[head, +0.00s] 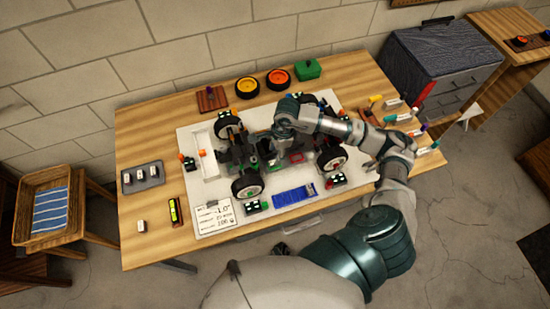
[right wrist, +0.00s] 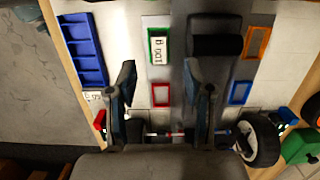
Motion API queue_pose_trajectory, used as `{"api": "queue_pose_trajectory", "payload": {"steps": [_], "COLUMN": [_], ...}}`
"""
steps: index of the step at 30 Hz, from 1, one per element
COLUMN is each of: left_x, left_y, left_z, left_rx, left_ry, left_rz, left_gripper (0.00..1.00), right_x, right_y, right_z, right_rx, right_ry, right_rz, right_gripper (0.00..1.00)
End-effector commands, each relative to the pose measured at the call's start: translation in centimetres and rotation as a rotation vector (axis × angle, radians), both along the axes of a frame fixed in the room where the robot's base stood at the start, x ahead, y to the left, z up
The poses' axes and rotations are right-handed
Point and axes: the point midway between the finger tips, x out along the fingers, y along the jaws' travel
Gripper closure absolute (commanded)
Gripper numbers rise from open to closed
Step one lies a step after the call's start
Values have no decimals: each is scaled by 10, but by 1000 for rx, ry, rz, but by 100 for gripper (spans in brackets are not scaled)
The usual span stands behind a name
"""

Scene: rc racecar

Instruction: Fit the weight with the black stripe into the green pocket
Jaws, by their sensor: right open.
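My right gripper (right wrist: 162,90) is open, its two fingers apart with nothing between them. In the head view it (head: 284,138) hangs over the middle of the car, fingertips partly hidden. In the right wrist view the green pocket (right wrist: 149,60) is a green-rimmed rectangle beyond the fingertips. A white weight (right wrist: 158,46) with dark markings lies within its rim, apart from the fingers. The markings are too small to tell whether they include the black stripe, and I cannot tell how deep it sits. My left gripper is not seen.
A red pocket (right wrist: 160,94) and an orange one (right wrist: 257,42) are nearby. The car's wheels (head: 248,182) stand around the gripper. A grey tray (head: 142,184) with several white weights and a loose white block (head: 141,224) are at the table's left. A blue tray (head: 294,197) lies in front.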

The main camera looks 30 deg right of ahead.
Motion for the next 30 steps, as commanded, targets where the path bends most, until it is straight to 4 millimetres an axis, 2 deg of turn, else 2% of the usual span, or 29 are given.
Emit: {"api": "queue_pose_trajectory", "payload": {"steps": [3, 10, 30], "left_x": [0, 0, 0], "left_y": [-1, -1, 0], "left_z": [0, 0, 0], "left_rx": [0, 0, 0], "left_ry": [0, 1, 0], "left_rz": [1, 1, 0], "left_gripper": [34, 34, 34], "right_x": [0, -1, -2], "right_y": [-6, -12, -12], "right_z": [26, 57, 62], "right_rx": [-1, 1, 1], "right_ry": [-3, 1, 3], "right_rz": [0, 0, 0], "right_gripper": [49, 49, 49]}}
